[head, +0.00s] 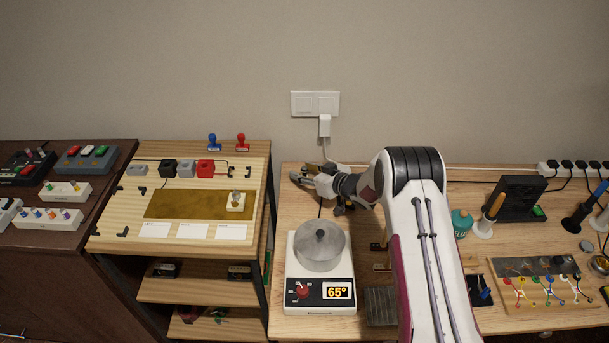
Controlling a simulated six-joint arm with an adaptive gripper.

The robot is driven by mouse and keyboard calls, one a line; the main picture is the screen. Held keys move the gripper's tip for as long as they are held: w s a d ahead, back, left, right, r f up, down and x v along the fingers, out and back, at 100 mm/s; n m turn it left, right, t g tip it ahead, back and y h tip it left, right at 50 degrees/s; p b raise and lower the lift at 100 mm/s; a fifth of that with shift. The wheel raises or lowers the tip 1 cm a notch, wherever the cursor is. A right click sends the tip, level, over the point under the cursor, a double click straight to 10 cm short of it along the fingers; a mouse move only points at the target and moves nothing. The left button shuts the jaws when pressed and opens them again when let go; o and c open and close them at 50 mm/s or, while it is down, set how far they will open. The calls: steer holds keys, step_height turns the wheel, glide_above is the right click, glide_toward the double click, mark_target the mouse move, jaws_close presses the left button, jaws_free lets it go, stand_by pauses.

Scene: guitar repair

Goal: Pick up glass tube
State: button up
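No other glass tube can be made out. My gripper (312,186) is behind the hotplate, near the back edge of the right table, to the right of the board and well apart from the cream block. Its fingers are dark and partly overlap, so I cannot tell whether it is open or holds anything.
A white hotplate (304,307) reading 65° carries a lidded metal pot (320,249) just in front of my gripper. A gap separates the board's shelf unit (178,288) from the right table. Several small blocks (169,169) line the board's back. Soldering tools and wires crowd the right.

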mark_target(305, 166)
stand_by(0.4)
steer(key=c, duration=0.9)
steer(key=shift+r, duration=0.15)
steer(key=shift+r, duration=4.85)
